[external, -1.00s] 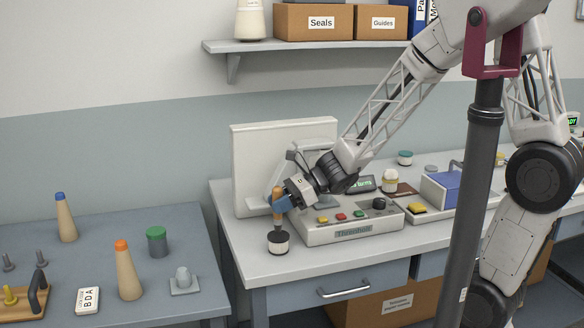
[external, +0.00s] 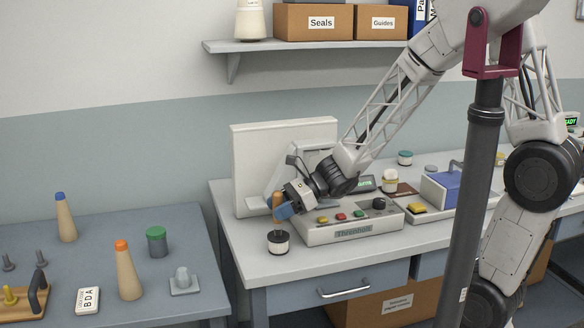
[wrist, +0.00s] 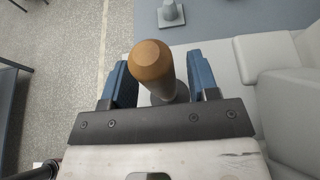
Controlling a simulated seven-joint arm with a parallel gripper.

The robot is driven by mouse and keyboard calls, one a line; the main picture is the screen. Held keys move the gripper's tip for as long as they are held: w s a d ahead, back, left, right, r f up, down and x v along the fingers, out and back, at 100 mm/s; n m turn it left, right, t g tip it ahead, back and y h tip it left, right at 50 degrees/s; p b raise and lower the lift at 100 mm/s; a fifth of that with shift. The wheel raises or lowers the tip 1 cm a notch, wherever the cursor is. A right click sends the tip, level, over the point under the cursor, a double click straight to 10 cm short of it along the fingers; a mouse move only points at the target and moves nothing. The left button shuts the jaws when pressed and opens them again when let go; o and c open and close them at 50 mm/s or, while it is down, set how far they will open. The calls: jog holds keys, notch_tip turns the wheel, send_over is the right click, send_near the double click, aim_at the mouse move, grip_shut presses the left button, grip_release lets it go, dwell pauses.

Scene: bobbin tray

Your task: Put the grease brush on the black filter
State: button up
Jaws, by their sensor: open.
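The grease brush shows as an upright wooden handle (external: 277,203) with a rounded top. It stands over the black filter (external: 278,248), a short dark cylinder with a pale band, near the left front corner of the bench. The handle's lower end appears to meet the filter's top; its bristles cannot be made out. My gripper (external: 284,210) is open around the handle. In the wrist view the handle (wrist: 160,72) is between the two blue fingers of my gripper (wrist: 160,85), with gaps on both sides. Part of the dark filter shows below it.
A control box (external: 350,229) with coloured buttons stands close right of the filter. A pale upright panel (external: 250,170) is behind. A lower left table (external: 60,275) holds cones, a green-lidded jar (external: 157,242) and a grey knob piece (external: 184,281). A gap separates the tables.

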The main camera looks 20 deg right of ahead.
jog(key=shift+r, duration=0.15)
jog(key=shift+d+r, duration=0.1)
jog(key=v, duration=1.1)
jog(key=shift+d, duration=0.4)
jog(key=shift+r, duration=0.1)
dwell(0.5)
jog(key=s+d+r+n+t+h, duration=0.1)
jog(key=s+d+n+h, duration=0.3)
jog(key=d, duration=0.5)
jog(key=s+d+r+n+h, duration=0.4)
jog(key=d+n+h, duration=0.1)
jog(key=d+n, duration=0.3)
jog(key=s+d+r+n+t+h, duration=0.1)
jog(key=s+d+n+h, duration=0.3)
jog(key=d, duration=0.6)
jog(key=shift+r+n+t+h, duration=0.3)
jog(key=shift+r+n, duration=0.35)
jog(key=shift+n, duration=0.25)
